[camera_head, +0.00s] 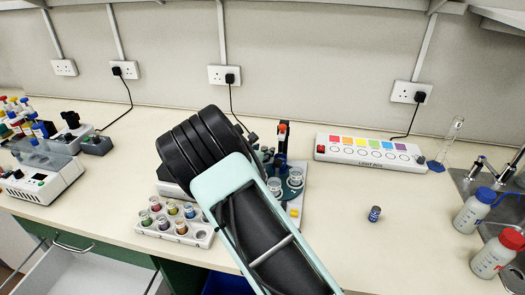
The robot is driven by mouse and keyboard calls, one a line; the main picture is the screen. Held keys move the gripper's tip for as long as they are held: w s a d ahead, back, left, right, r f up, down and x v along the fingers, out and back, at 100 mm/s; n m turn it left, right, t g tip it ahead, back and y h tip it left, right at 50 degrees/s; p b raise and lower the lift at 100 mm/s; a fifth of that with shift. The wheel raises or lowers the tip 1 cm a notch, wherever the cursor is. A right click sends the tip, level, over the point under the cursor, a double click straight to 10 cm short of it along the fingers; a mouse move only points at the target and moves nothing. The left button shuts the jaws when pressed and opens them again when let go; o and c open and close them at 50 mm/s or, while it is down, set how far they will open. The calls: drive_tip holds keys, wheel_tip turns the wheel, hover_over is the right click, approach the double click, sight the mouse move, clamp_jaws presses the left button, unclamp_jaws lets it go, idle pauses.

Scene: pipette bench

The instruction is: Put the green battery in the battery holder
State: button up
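I cannot pick out a green battery for certain. A small upright dark cylinder with a blue band (374,213) stands alone on the bench, right of my arm. A white rack (204,241) left of my arm holds several small clear cups with differently coloured contents. I cannot identify a battery holder; part of the middle of the bench is hidden behind my arm. My gripper's fingers do not show.
A light box (330,152) with coloured squares stands at the back right. Blue-capped (470,213) and red-capped (491,258) bottles stand near the sink at right. A white device (45,180) is at far left. A drawer (85,272) is open below. The bench around the cylinder is clear.

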drive_tip(key=shift+r+p, duration=0.45)
drive_tip(key=shift+p, duration=0.05)
drive_tip(key=b+v, duration=0.1)
drive_tip(key=v, duration=1.1)
drive_tip(key=shift+f, duration=0.1)
